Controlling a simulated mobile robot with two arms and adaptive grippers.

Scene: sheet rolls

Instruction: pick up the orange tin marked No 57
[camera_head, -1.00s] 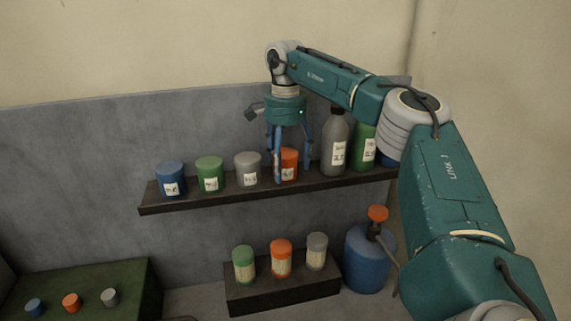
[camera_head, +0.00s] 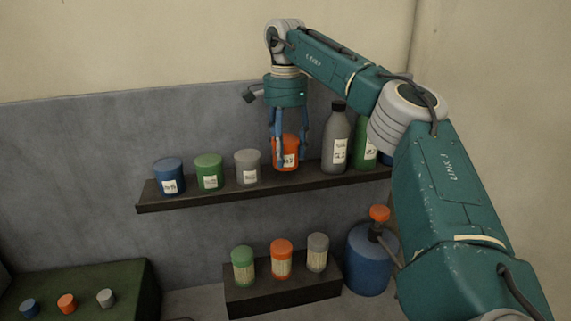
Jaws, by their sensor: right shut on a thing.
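The orange tin (camera_head: 286,146) with a white label is between the fingers of my right gripper (camera_head: 289,153), which points down and is shut on it. The writing on the label is too small to read. The tin appears upright and slightly raised over the dark shelf (camera_head: 215,199). One blue finger crosses its left front, and the other shows at its right side. My left gripper is not in view.
On the shelf, blue (camera_head: 168,176), green (camera_head: 209,171) and grey (camera_head: 247,166) tins stand to the left. A grey bottle (camera_head: 335,145) and a green bottle (camera_head: 364,150) stand close on the right. Below are small jars on a dark block (camera_head: 285,291) and a blue container (camera_head: 369,265).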

